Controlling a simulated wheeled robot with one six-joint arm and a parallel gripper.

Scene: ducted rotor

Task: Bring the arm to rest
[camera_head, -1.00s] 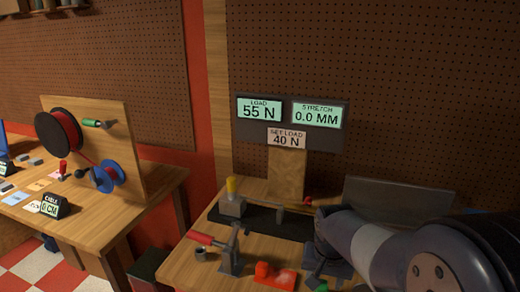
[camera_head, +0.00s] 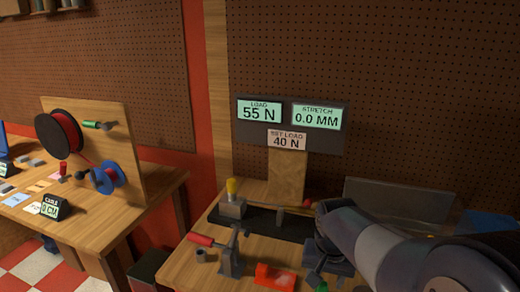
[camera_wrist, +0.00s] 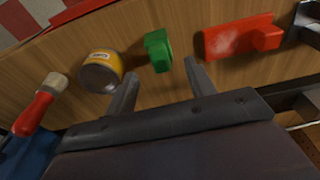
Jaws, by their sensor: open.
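My gripper (camera_wrist: 160,82) shows in the wrist view with its two fingers spread and nothing between them. It points toward the wooden bench top (camera_wrist: 140,48). A green block (camera_wrist: 158,50) lies just beyond the gap between the fingertips, apart from them. In the head view my arm (camera_head: 385,245) reaches over the right part of the bench (camera_head: 185,270). The fingers cannot be made out there.
The wrist view shows a yellow-banded tin (camera_wrist: 102,70), a red-handled brush (camera_wrist: 38,105) and a red block (camera_wrist: 240,38) near the gripper. In the head view, a display panel (camera_head: 290,124) reads load 55 N, stretch 0.0 mm, set load 40 N. A red-handled lever (camera_head: 230,262) stands on the bench.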

